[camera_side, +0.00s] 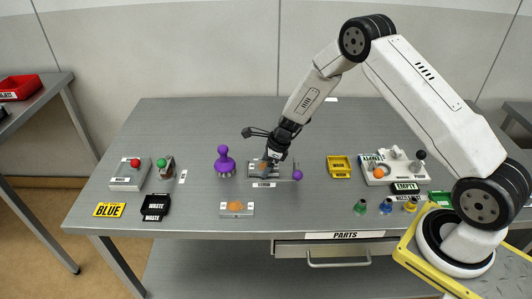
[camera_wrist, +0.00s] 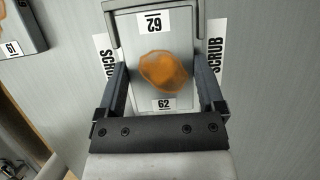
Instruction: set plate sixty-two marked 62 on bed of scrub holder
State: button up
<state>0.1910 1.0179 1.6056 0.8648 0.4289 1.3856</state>
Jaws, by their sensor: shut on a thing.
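Plate sixty-two (camera_wrist: 145,40) is a grey plate with an orange-brown stain and a 62 label at each end. My gripper (camera_wrist: 163,78) is shut on it, one finger along each side. The plate is over the scrub holder (camera_side: 284,178), framed between two SCRUB labels (camera_wrist: 217,58) in the wrist view. In the side view my gripper (camera_side: 269,160) points down at the holder, and the plate is partly hidden. I cannot tell whether the plate rests fully on the bed.
A second stained plate, marked 61 (camera_wrist: 12,48), lies nearby; in the side view a stained plate (camera_side: 237,209) lies in front of the holder. A yellow tray (camera_side: 339,167) is farther right.

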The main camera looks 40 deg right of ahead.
jog(key=shift+f, duration=0.15)
jog(key=o, duration=1.2)
jog(key=shift+f, duration=0.1)
jog(key=shift+v, duration=6.3)
jog(key=shift+a, duration=0.1)
